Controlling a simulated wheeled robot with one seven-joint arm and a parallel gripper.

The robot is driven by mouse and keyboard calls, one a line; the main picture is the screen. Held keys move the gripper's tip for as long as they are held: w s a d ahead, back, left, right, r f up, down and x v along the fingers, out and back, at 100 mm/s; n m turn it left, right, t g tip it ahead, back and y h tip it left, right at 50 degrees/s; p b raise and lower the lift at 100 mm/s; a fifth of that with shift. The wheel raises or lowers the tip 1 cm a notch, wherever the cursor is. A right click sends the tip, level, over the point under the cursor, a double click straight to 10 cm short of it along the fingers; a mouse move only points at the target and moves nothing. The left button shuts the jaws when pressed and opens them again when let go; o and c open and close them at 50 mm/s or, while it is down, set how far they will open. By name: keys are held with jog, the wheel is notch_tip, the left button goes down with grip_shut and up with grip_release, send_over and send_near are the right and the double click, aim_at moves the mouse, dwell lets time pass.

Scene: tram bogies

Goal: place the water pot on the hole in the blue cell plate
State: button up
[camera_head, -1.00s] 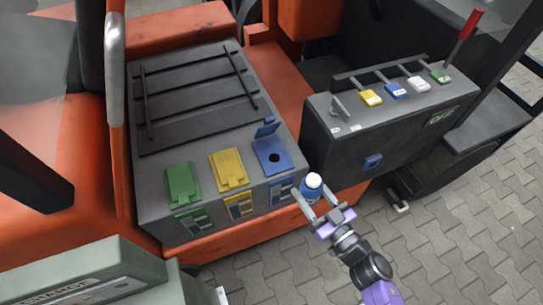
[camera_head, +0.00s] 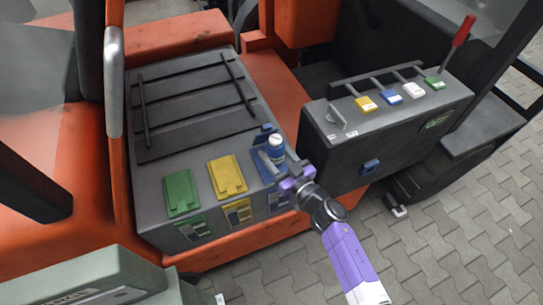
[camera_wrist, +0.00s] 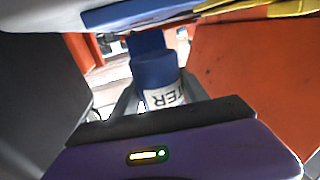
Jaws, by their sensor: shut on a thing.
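The water pot (camera_head: 275,150) is a small blue and white bottle, upright in the head view. In the wrist view the pot (camera_wrist: 156,72) shows a blue body and a white label with the letters "TER". My gripper (camera_head: 277,161) is shut on the pot, a finger on each side. In the head view the pot appears over the blue cell plate (camera_head: 257,163), at the right end of the grey box's front row. The pot and gripper cover most of this plate, and its hole is hidden. I cannot tell whether the pot touches the plate.
The green lid (camera_head: 179,192) and yellow lid (camera_head: 228,175) lie left of the blue plate. A dark control box (camera_head: 375,140) with coloured levers stands close on the right. Paved floor (camera_head: 440,240) lies clear at lower right.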

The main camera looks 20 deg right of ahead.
aim_at(271, 157)
jog(key=shift+w+a, duration=0.15)
jog(key=shift+w, duration=0.5)
jog(key=shift+w+f+b, duration=0.15)
jog(key=shift+f+b, duration=0.9)
jog(key=shift+f, duration=0.7)
jog(key=shift+f, duration=0.1)
jog(key=o, duration=1.5)
jog(key=s, duration=0.4)
jog(key=s+d, duration=0.1)
jog(key=s, duration=0.3)
jog(key=s+d, duration=0.1)
jog(key=s, duration=0.3)
jog(key=shift+d, duration=0.15)
